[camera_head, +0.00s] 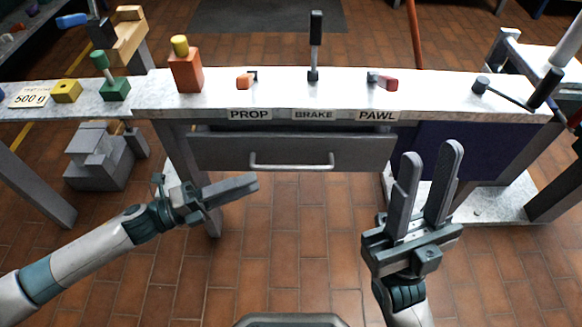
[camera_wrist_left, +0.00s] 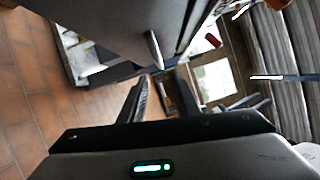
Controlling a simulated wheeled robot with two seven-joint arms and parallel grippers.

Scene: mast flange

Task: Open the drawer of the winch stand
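The winch stand (camera_head: 450,88) has a light top, with a grey drawer (camera_head: 215,150) under its front edge. The drawer looks shut or nearly so; a dark strip shows above its front. Its pale bar handle (camera_head: 292,166) runs across the middle. My left gripper (camera_head: 250,184) is just below and left of the handle's left end, pointing right, not holding it. In the left wrist view the handle (camera_wrist_left: 154,50) lies ahead of my left gripper (camera_wrist_left: 162,88), whose fingers are apart and empty. My right gripper (camera_head: 432,160) is open and empty, right of the drawer.
PROP, BRAKE and PAWL labels sit along the top's front edge. A black brake lever (camera_head: 314,50), an orange block (camera_head: 185,72) and red-handled pawl lever (camera_head: 384,82) stand on top. A dark blue panel (camera_head: 455,150) is right of the drawer. Floor before the drawer is clear.

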